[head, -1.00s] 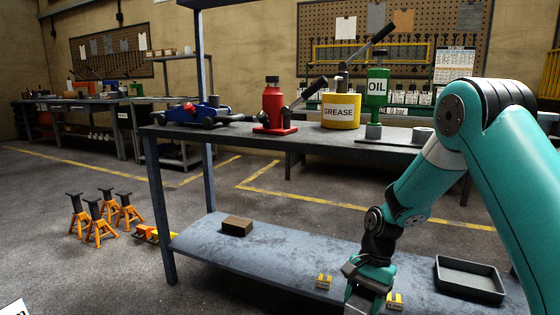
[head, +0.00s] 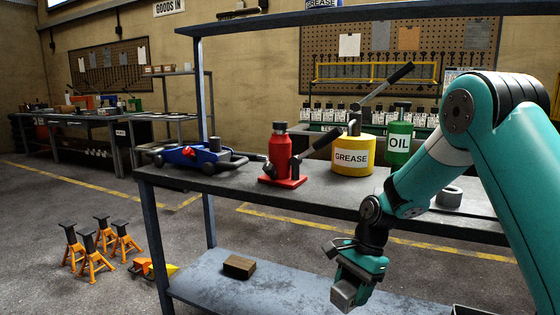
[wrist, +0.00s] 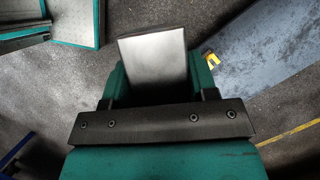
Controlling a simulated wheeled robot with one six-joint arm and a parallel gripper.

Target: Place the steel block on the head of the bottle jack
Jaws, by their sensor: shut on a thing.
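My gripper (head: 352,279) is shut on the steel block (head: 343,295), a grey metal block that sticks out below the fingers. In the wrist view the steel block (wrist: 154,57) shows as a bright grey face between the jaws of my gripper (wrist: 157,85). The red bottle jack (head: 280,158) stands upright on the upper shelf, with a dark head on top and a dark lever to its right. The block is in front of the upper shelf in the picture, lower than the jack's head and to its right.
A blue trolley jack (head: 195,155) lies left of the bottle jack. A yellow grease can (head: 351,157) and a green oil can (head: 399,145) stand right of it. A brown block (head: 239,267) lies on the lower shelf (head: 205,286). Orange stands (head: 93,260) are on the floor.

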